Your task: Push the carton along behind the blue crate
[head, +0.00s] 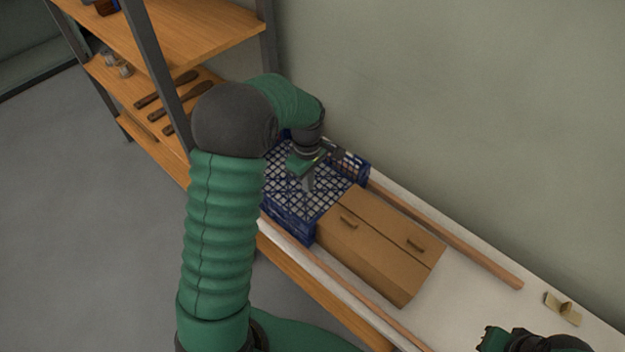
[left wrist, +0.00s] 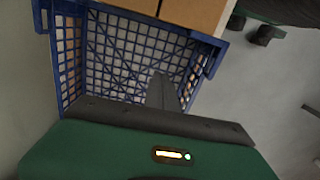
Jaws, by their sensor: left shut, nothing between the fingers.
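The blue crate (head: 290,222) is an open lattice box on the bench; it also shows in the left wrist view (left wrist: 115,42). The brown carton (head: 375,262), with a seam along its top and two handle slots, sits right beside the crate, on its right in the head view. Its edge shows at the top of the left wrist view (left wrist: 195,12). My left gripper (head: 308,186) points down over the crate's open top, shut and empty, apart from the carton. Part of my right gripper (head: 492,339) shows at the bottom right; its fingers cannot be made out.
Two wooden rails run along the bench, a back one (head: 450,235) and a front one (head: 345,290), with the carton between them. A small tan block (head: 563,308) lies at the right. White bench surface (head: 455,290) is bare beyond the carton. A shelf rack (head: 190,38) stands left.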

